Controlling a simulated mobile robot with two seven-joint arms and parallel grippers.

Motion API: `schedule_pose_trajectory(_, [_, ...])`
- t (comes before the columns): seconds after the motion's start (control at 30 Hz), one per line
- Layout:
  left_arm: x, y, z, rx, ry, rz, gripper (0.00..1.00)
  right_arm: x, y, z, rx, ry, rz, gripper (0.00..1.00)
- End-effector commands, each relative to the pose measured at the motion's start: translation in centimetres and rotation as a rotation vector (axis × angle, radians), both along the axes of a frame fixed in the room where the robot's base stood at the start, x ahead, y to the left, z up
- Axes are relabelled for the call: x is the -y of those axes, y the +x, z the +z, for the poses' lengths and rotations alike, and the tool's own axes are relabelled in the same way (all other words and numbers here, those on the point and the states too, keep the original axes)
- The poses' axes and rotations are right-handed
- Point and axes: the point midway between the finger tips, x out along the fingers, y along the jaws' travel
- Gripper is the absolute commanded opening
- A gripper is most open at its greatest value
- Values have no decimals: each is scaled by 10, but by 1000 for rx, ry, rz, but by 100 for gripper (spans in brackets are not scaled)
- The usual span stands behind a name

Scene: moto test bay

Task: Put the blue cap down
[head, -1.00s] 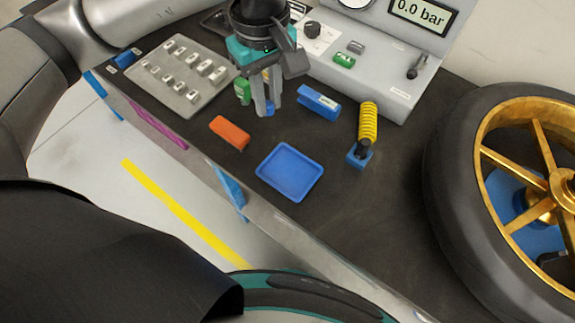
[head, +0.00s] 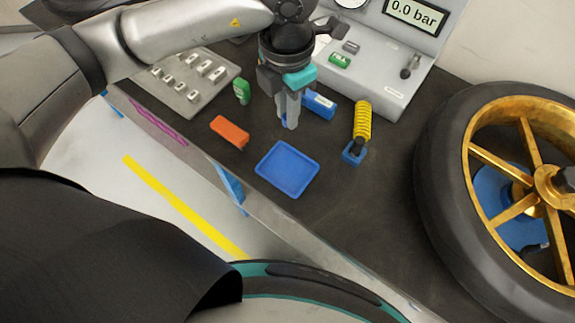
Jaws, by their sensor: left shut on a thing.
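My left gripper (head: 289,122) points down above the dark bench top, behind the blue tray (head: 287,168). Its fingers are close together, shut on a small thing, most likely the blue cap. The fingers hide nearly all of it in the head view. The blue tray is shallow, square and empty, and lies a little in front of the fingertips. My right gripper is not in view.
A blue block (head: 319,106) lies just behind the fingers, and an orange block (head: 229,131) left of the tray. A yellow coil (head: 362,120) stands on the right. A green bottle-like thing (head: 242,91), a grey parts board (head: 190,99) and a gauge panel (head: 385,80) are farther back. A gold-rimmed wheel (head: 510,190) is at right.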

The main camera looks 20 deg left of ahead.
Motion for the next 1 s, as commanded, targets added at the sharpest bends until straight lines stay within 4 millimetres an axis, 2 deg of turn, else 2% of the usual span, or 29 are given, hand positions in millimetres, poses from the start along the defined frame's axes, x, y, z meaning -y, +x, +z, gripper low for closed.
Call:
schedule_pose_trajectory(0.17, [0,-1,-27,-6,2,25,0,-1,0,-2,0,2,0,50])
schedule_pose_trajectory(0.5, [0,-2,-119,-5,3,21,0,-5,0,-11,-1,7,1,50])
schedule_pose_trajectory(0.6, [0,-1,-139,-5,2,21,0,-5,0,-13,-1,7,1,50])
schedule_pose_trajectory(0.87, [0,-1,-164,-2,2,20,0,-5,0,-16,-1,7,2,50])
schedule_pose_trajectory(1.0, [0,-1,-187,-2,2,20,0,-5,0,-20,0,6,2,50])
